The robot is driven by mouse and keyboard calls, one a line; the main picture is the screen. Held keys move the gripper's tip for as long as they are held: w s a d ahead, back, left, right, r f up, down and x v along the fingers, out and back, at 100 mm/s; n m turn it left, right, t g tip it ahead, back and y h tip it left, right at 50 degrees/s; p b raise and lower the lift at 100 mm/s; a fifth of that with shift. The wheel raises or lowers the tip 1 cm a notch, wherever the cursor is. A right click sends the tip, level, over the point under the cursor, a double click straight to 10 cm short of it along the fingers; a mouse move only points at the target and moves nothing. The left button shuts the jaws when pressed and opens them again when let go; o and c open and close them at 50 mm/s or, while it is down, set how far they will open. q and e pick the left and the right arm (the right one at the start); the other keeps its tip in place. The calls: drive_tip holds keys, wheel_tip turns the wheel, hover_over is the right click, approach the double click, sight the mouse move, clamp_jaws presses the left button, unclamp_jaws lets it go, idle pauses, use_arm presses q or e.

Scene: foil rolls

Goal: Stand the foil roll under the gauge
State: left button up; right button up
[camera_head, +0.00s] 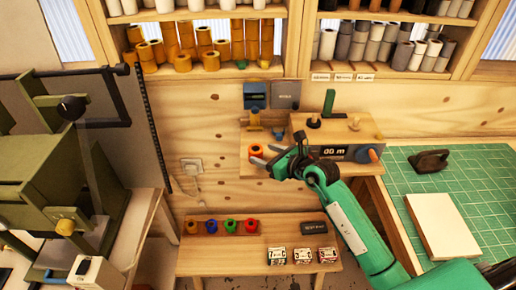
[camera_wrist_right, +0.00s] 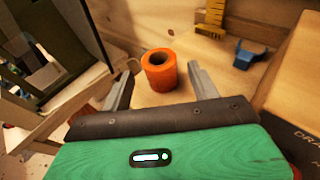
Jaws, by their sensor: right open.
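An orange foil roll (camera_head: 256,151) stands upright on the wooden wall bench (camera_head: 246,171), its open hole facing up. In the right wrist view the roll (camera_wrist_right: 161,77) shows between and slightly beyond my fingertips, with gaps on both sides. My right gripper (camera_head: 267,154) is open and empty, close to the roll; its fingers also show in the wrist view (camera_wrist_right: 160,84). My left gripper is out of view.
A low bench (camera_head: 215,256) below holds coloured spools and small boxes. A green machine (camera_head: 50,150) is at left, a green cutting mat (camera_head: 465,180) at right.

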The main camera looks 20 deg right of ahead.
drive_tip(key=p+v, duration=0.1)
drive_tip(key=v, duration=0.6)
drive_tip(key=shift+s, duration=0.25)
drive_tip(key=shift+d, duration=0.1)
